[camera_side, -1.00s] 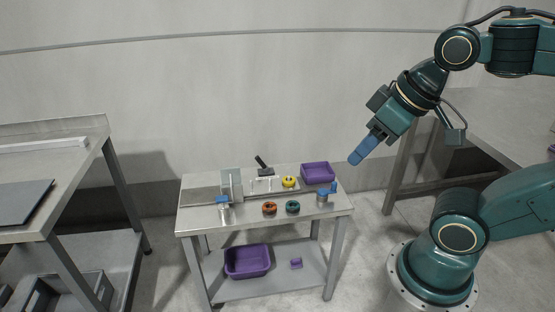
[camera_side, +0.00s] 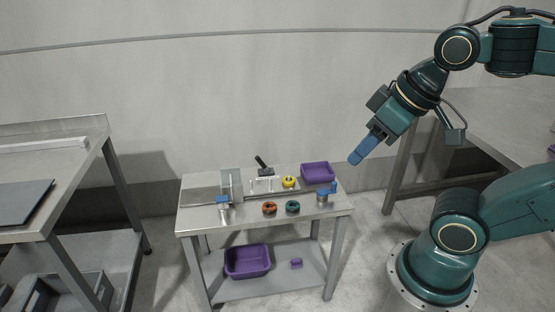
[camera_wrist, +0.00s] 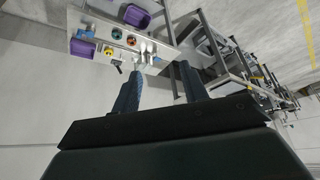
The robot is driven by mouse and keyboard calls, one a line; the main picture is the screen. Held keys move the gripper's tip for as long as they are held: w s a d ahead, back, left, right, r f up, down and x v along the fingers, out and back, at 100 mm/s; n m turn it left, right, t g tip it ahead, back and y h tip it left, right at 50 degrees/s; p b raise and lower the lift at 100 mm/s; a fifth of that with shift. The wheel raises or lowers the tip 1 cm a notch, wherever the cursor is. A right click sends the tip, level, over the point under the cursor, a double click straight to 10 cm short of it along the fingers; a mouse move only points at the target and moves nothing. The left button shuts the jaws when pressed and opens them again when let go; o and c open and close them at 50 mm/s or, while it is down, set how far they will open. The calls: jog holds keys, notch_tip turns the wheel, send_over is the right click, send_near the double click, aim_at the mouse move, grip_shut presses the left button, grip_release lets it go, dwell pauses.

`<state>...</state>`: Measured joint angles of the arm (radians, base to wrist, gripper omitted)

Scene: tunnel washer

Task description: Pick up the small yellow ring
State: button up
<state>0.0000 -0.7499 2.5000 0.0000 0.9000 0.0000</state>
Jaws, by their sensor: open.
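The small yellow ring (camera_side: 289,182) lies on the small metal table (camera_side: 190,222), toward its back, left of a purple tray. It also shows in the wrist view (camera_wrist: 108,51) as a small yellow spot near the table's edge. My gripper (camera_side: 356,158) is high up and to the right of the table, pointing down and left, well apart from the ring. In the wrist view its two blue fingers stand apart with nothing between them (camera_wrist: 160,82).
An orange ring (camera_side: 269,208) and a teal ring (camera_side: 292,207) lie in front of the yellow one. Purple tray (camera_side: 318,172) is at back right. Blue-topped cylinders (camera_side: 322,197), a clear upright plate (camera_side: 231,184) and a black-handled tool (camera_side: 264,165) stand nearby.

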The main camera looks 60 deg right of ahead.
jog(key=o, duration=0.7)
jog(key=shift+c, duration=0.2)
jog(key=shift+w, duration=0.1)
jog(key=w+d+r+n+g, duration=0.15)
jog(key=w+d, duration=0.25)
jog(key=w, duration=0.9)
jog(key=w+d+f+n, duration=0.2)
jog(key=w+d+f, duration=0.3)
jog(key=w+d, duration=0.6)
jog(key=w+d+f+n+y, duration=0.1)
jog(key=w+d+f, duration=0.2)
jog(key=d+f, duration=0.7)
jog(key=w+d+f+y, duration=0.1)
jog(key=w+d+f, duration=0.2)
jog(key=d+f, duration=0.8)
notch_tip(320, 180, down, 6)
jog(key=shift+w+d+r+n, duration=0.15)
jog(key=shift+w+d+n, duration=0.05)
jog(key=shift+w+n, duration=0.15)
